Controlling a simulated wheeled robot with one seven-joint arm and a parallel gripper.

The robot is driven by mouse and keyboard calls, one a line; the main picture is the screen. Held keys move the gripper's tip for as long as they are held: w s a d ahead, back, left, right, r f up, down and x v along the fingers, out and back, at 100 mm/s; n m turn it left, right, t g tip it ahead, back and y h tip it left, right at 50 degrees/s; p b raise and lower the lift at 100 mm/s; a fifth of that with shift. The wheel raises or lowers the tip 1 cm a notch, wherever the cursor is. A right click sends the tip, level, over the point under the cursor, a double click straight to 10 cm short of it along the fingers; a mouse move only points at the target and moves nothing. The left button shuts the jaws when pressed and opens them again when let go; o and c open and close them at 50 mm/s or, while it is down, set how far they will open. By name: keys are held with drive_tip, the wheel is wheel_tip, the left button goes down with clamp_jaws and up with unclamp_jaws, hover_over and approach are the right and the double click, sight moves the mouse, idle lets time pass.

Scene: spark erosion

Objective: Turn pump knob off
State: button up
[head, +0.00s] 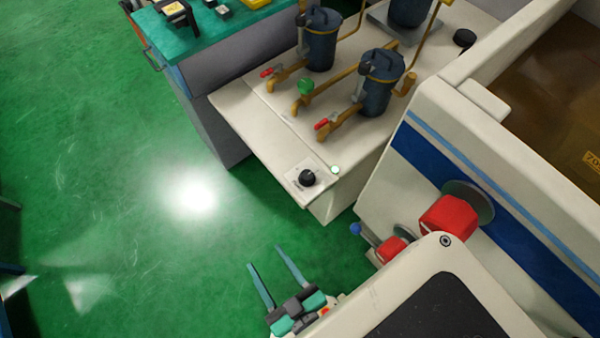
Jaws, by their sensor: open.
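A small black knob (307,178) sits on a pale plate at the front corner of the cream pump unit (262,148). A small pale green round light or button (335,169) is just right of it. My gripper (277,258) is at the lower middle, its two thin fingers spread apart with nothing between them. It is apart from the knob, lower in the picture and a little to the left. Which way the knob is turned is too small to tell.
Dark filter canisters (380,82) with brass pipes, red-handled valves (324,124) and a green gauge or handle (306,86) stand on the unit. A cream tank with a large red knob (448,217) is at right. A teal-topped bench (215,30) is behind. Green floor is clear at left.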

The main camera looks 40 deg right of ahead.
drive_tip(key=w+d+r+m+h, duration=0.3)
drive_tip(key=w+d+r+h, duration=0.2)
drive_tip(key=w+d, duration=0.65)
drive_tip(key=w+d+r+m+h, duration=0.2)
drive_tip(key=w+d+r+h, duration=0.25)
drive_tip(key=w+d, duration=0.75)
drive_tip(key=s+d+r+m+g+h, duration=0.35)
drive_tip(key=d+m, duration=0.25)
drive_tip(key=d, duration=0.2)
drive_tip(key=s+d+r+m+g+h, duration=0.2)
drive_tip(key=s+d+r+m+g, duration=0.15)
drive_tip(key=d+m+g, duration=0.35)
drive_tip(key=s+d+r+m+g+h, duration=0.2)
drive_tip(key=d+r+m, duration=0.25)
drive_tip(key=d, duration=0.55)
drive_tip(key=m+g+y, duration=0.3)
drive_tip(key=m+y, duration=1.2)
drive_tip(key=y, duration=0.2)
hover_over(308, 175)
wheel_tip(308, 175, down, 22)
drive_tip(key=f, duration=1)
drive_tip(key=shift+w+f, duration=0.2)
drive_tip(key=shift+f, duration=0.1)
drive_tip(key=shift+s, duration=0.15)
